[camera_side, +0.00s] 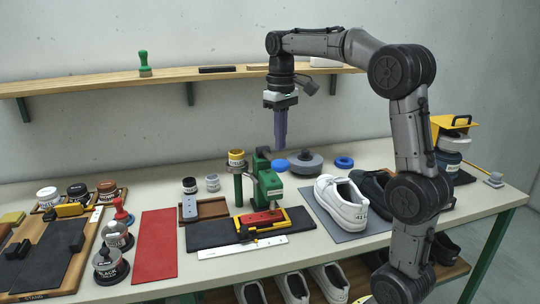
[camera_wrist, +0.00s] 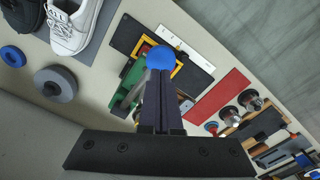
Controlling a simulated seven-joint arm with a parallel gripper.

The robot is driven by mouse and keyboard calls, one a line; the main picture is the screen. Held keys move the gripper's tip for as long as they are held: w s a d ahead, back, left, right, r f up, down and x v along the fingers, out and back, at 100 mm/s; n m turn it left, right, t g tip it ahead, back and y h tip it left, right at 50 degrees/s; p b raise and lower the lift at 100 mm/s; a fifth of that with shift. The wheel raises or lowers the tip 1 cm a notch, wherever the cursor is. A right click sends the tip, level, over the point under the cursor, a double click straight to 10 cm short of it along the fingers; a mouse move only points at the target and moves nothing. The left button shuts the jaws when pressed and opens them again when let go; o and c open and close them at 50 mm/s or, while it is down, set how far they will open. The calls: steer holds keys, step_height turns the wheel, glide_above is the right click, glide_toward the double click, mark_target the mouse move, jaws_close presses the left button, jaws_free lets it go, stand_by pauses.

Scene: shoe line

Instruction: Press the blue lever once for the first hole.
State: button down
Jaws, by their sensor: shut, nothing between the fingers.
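The blue lever's round knob (camera_side: 279,166) shows at the top of the green press (camera_side: 268,185), beside the grey disc. My gripper (camera_side: 280,147), with purple fingers pointing down, is shut and empty, a little above the knob in the side view. In the wrist view the knob (camera_wrist: 160,58) sits just beyond my fingertips (camera_wrist: 160,78), which hide part of the press (camera_wrist: 128,88). I cannot tell from these views whether they touch. A red piece (camera_side: 262,218) lies in a yellow frame under the press.
A grey round disc (camera_side: 303,163) and a blue ring (camera_side: 344,162) are right of the lever. A white shoe (camera_side: 340,203) stands on a grey mat. A white ruler (camera_side: 228,249) and a red mat (camera_side: 155,243) lie in front. A shelf (camera_side: 110,82) runs behind.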

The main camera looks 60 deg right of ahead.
steer(key=shift+r, duration=1.9)
steer(key=shift+a, duration=0.1)
steer(key=s+a+r+n+t, duration=0.1)
steer(key=s+a+n+t, duration=0.2)
steer(key=s+a, duration=0.85)
steer(key=s+a+f+t, duration=0.1)
steer(key=s+a+f, duration=0.1)
steer(key=f, duration=0.4)
steer(key=s+a+f+t, duration=0.1)
steer(key=s+a+f, duration=0.2)
steer(key=f, duration=0.4)
steer(key=shift+s+f+t, duration=0.15)
steer(key=shift+s+t, duration=0.15)
steer(key=shift+s, duration=0.1)
